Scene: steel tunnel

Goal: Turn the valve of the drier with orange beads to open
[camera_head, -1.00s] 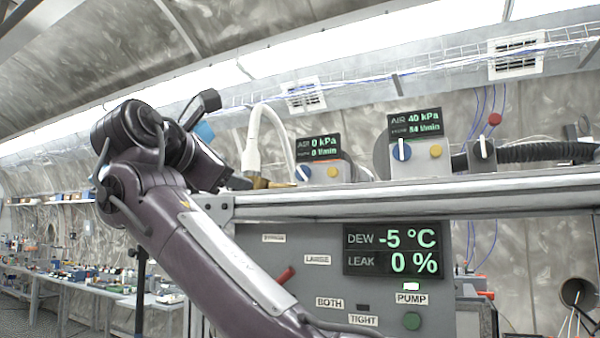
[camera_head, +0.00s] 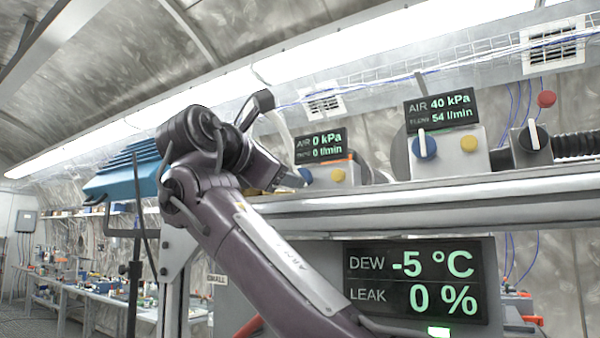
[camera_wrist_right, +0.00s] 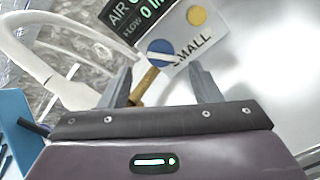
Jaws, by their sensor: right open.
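No drier with orange beads can be made out. My right gripper (camera_wrist_right: 163,82) is open, with one finger on each side of a brass fitting (camera_wrist_right: 145,85) in the wrist view. Beyond the fingertips is a blue knob (camera_wrist_right: 160,50) with a white bar, on a box marked SMALL. In the head view my right gripper (camera_head: 284,181) is beside this box (camera_head: 330,177), whose display (camera_head: 321,146) reads 0 kPa and 0 l/min. Whether it touches the knob is unclear. My left gripper is not in view.
Right along the steel shelf (camera_head: 450,192) stand a box with a blue knob (camera_head: 424,146), reading 40 kPa, and a dark box with a white-barred knob (camera_head: 533,138). Below is a DEW/LEAK display (camera_head: 415,280). A blue object (camera_head: 120,180) is at left. A white hose (camera_wrist_right: 40,60) curves beside the gripper.

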